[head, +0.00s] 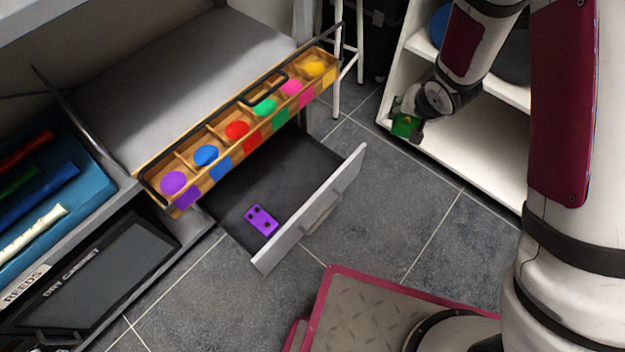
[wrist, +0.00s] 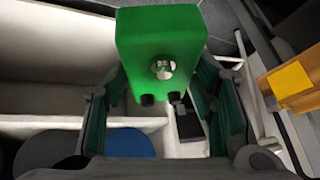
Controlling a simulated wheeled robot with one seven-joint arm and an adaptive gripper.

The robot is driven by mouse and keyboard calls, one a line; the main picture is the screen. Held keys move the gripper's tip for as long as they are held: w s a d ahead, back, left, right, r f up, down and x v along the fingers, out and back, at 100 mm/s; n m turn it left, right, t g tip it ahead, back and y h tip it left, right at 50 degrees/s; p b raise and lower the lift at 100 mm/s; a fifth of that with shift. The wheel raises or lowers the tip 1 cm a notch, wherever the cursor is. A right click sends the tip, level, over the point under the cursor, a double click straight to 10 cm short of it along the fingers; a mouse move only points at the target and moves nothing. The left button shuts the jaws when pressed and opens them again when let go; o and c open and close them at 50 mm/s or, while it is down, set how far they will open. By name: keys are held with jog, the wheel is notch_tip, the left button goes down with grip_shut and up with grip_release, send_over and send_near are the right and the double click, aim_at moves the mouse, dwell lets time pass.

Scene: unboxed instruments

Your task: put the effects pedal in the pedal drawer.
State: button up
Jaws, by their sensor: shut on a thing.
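A green effects pedal (head: 403,125) with a metal footswitch and dark knobs is held in my gripper (head: 407,127). In the wrist view the green pedal (wrist: 160,35) sits between the two fingers of my gripper (wrist: 165,100), which are closed on its sides. In the head view they are in front of the white shelf unit, right of the drawer. The drawer (head: 237,188) is pulled open, with a dark floor and a light grey front. A purple pedal (head: 261,220) with dark knobs lies in it near the front.
A wooden rack of coloured pieces (head: 220,135) overhangs the back of the drawer. White shelves (head: 465,135) hold round blue and dark things. A blue tray (head: 85,190) of recorders stands at left, above a dark compartment labelled dry cabinet (head: 105,265). Tiled floor lies between drawer and shelves.

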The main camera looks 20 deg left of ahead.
jog(key=s+a+f+b, duration=0.1)
jog(key=s+a+f, duration=0.2)
jog(key=a+f, duration=0.6)
jog(key=s+a+f, duration=0.2)
jog(key=a+f, duration=0.5)
jog(key=a, duration=0.4)
jog(key=s+a+f+b, duration=0.1)
jog(key=s+a+f, duration=0.1)
jog(key=f, duration=0.2)
jog(key=s+a+f+b, duration=0.1)
jog(key=s+a+f, duration=0.1)
jog(key=f, duration=0.3)
jog(key=s+a+f+b, duration=0.1)
jog(key=s+a+f, duration=0.2)
jog(key=f, duration=0.2)
jog(key=shift+s+a+b, duration=0.1)
jog(key=shift+a+b, duration=0.1)
jog(key=shift+b, duration=0.15)
jog(key=shift+f+b, duration=0.9)
jog(key=shift+f, duration=1)
jog(key=shift+r, duration=0.1)
jog(key=o, duration=1.4)
jog(key=shift+c, duration=0.2)
